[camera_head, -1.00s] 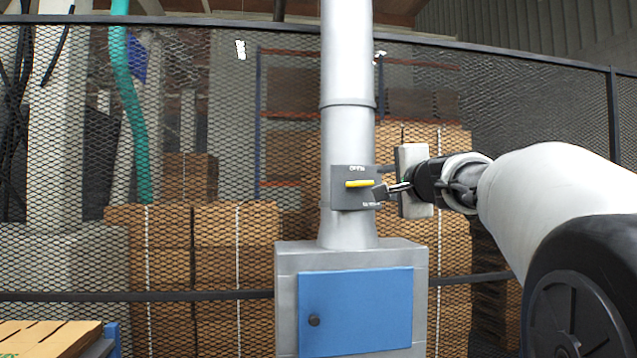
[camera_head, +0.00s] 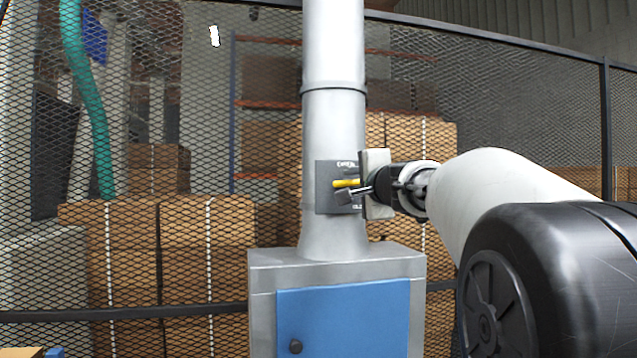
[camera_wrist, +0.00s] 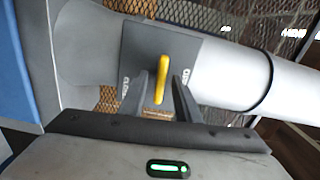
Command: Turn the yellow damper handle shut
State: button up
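The yellow damper handle (camera_head: 346,183) sits on a dark grey plate (camera_head: 325,200) on the front of a vertical grey duct (camera_head: 334,125). In the head view it lies about level, and its right end is near my gripper (camera_head: 358,193). In the wrist view the handle (camera_wrist: 161,80) stands out between the two dark fingers of my gripper (camera_wrist: 162,92). The fingers are apart, with a gap to the handle on at least the right side. Lettering on the plate is partly hidden and too small to read fully.
A grey cabinet with a blue door (camera_head: 345,318) stands under the duct. A black mesh fence (camera_head: 500,110) runs behind, with stacked cardboard boxes (camera_head: 205,260) beyond it. A green hose (camera_head: 88,110) hangs at the left. The space left of the duct, before the fence, is clear.

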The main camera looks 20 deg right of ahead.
jog(key=shift+w, duration=0.1)
jog(key=shift+c, duration=0.3)
grip_shut()
jog(key=shift+m, duration=0.5)
jog(key=shift+o, duration=0.3)
grip_release()
